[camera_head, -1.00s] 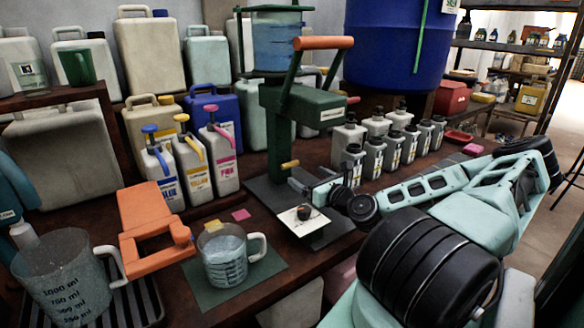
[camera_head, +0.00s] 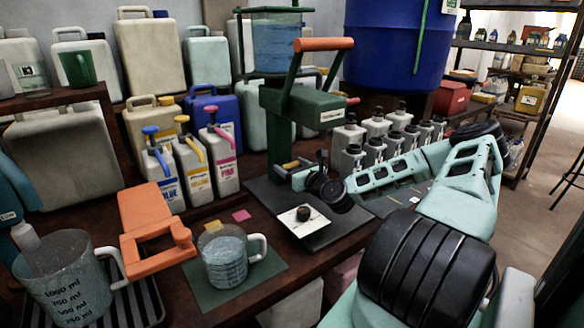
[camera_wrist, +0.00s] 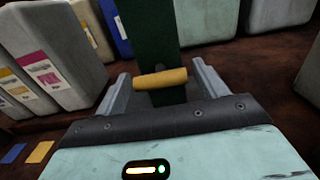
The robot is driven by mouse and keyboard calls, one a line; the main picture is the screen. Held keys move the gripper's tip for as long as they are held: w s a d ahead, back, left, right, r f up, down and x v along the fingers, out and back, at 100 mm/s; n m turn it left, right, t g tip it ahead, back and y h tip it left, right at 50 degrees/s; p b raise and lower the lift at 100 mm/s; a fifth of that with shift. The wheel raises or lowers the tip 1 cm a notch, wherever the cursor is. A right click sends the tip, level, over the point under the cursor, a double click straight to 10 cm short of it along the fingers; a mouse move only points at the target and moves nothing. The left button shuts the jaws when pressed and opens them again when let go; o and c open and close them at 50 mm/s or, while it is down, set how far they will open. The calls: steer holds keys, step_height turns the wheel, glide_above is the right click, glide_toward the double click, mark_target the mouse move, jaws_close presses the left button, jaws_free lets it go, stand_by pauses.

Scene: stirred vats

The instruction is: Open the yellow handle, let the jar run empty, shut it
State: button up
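The clear jar (camera_head: 277,48) holds blue liquid on top of a green stand (camera_head: 305,105) with an orange-gripped lever (camera_head: 323,44). The yellow handle (camera_wrist: 160,78) sticks out of the dark green post and lies crosswise in the wrist view. My gripper (camera_head: 290,168) is at the post, low down; in the wrist view its two grey fingers (camera_wrist: 162,85) are apart, one on each side of the yellow handle, with gaps to both its ends. In the head view my gripper largely hides the handle.
A measuring cup (camera_head: 228,272) with liquid stands on a green mat, and a larger jug (camera_head: 65,285) stands at the left. An orange clamp-like piece (camera_head: 150,225) and pump bottles (camera_head: 192,170) are nearby. Several small bottles (camera_head: 376,158) stand close behind my arm.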

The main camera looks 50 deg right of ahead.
steer(key=c, duration=0.3)
steer(key=shift+n, duration=0.3)
steer(key=n, duration=1)
steer(key=shift+a+f+n, duration=0.1)
steer(key=shift+n, duration=0.2)
steer(key=shift+n+p, duration=0.3)
steer(key=shift+n, duration=1.7)
steer(key=o, duration=0.9)
